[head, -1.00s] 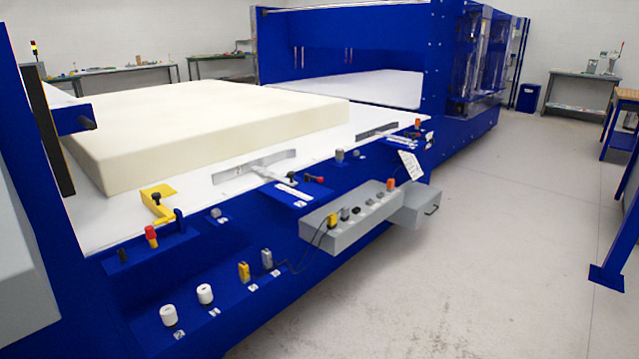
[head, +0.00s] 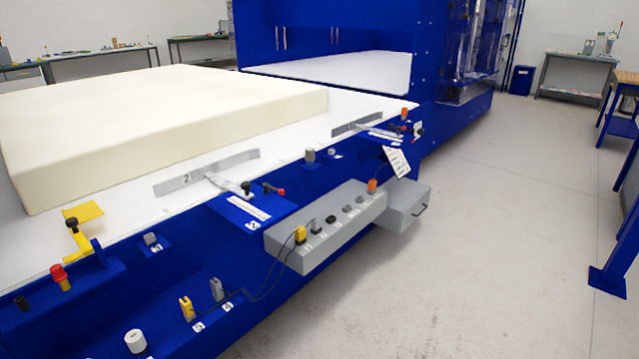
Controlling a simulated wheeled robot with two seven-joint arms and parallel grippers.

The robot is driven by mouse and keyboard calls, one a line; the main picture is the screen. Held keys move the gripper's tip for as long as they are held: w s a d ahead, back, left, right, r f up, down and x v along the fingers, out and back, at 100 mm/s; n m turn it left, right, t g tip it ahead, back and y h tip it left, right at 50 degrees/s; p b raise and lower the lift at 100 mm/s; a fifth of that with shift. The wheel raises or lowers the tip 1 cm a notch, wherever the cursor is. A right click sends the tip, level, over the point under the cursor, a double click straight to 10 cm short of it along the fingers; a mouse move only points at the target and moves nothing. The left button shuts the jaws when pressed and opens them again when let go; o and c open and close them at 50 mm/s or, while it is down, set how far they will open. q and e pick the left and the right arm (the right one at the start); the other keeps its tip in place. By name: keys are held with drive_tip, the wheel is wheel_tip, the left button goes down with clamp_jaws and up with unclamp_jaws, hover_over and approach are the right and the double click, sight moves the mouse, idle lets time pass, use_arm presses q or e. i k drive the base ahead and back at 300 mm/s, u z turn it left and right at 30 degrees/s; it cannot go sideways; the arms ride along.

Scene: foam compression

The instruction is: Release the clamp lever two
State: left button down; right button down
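The clamp bar marked 2 (head: 175,185) is a grey metal strip lying on the white bed beside the cream foam block (head: 150,115). A grey arm (head: 225,183) runs from it to a blue bracket on the machine's front edge. A black knob (head: 247,187) stands on this arm's near end. Beside it, a small lever with a red end (head: 280,191) and a black end lies roughly level. Neither of my grippers is in view.
Another clamp bar (head: 357,123) sits farther along the edge. A grey control box (head: 330,232) with several switches and a grey drawer (head: 405,207) jut out from the machine. A yellow clamp (head: 84,211) is at left. Open floor (head: 480,240) lies to the right.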

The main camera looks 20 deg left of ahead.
sight(266, 189)
drive_tip(key=u, duration=0.3)
drive_tip(key=i, duration=0.85)
drive_tip(key=u, duration=1.25)
drive_tip(key=i, duration=0.3)
drive_tip(key=u, duration=0.2)
